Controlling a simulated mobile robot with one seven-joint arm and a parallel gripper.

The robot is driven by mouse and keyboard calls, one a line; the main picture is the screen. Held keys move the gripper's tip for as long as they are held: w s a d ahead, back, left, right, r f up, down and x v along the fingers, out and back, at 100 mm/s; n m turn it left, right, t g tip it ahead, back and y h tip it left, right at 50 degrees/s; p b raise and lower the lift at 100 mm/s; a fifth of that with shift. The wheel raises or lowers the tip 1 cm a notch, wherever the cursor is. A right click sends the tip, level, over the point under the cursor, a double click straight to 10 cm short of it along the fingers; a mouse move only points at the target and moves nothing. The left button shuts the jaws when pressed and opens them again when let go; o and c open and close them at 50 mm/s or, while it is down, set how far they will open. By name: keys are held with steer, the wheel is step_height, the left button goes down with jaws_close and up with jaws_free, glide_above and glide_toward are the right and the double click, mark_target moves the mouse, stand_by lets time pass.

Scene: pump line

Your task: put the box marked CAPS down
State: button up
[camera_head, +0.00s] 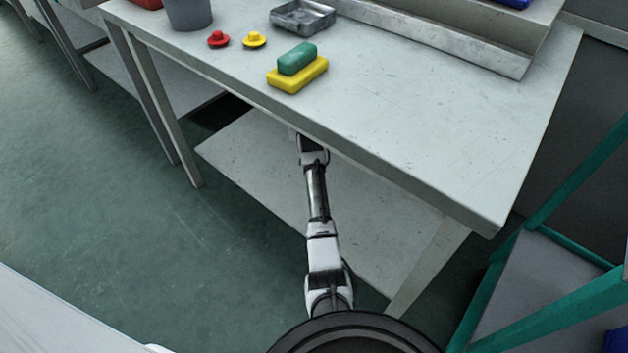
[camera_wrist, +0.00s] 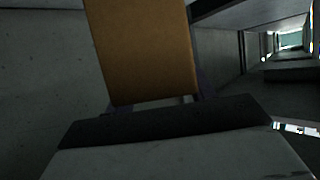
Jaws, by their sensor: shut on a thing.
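A plain brown box (camera_wrist: 145,50) fills the upper middle of the wrist view, held between the fingers of my gripper (camera_wrist: 156,98). My gripper is shut on it. No CAPS marking shows on the face turned to the camera. In the head view my arm reaches under the bench top, and the table hides my gripper and the box. A pale lower shelf (camera_head: 255,160) of the bench shows beneath the top; I cannot tell whether the box touches it.
On the bench top (camera_head: 420,130) stand a green block (camera_head: 297,58) on a yellow block (camera_head: 297,76), red (camera_head: 218,39) and yellow (camera_head: 254,40) knobbed caps, a metal tray (camera_head: 303,17) and a grey bucket (camera_head: 188,12). The top's front right is clear. A green-framed rack (camera_head: 575,295) stands at right.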

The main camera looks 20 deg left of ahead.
step_height(320, 180, down, 20)
steer(key=b, duration=0.5)
steer(key=shift+r, duration=0.25)
steer(key=shift+f+b, duration=0.15)
steer(key=shift+b, duration=0.25)
steer(key=o, duration=1)
steer(key=shift+c, duration=0.2)
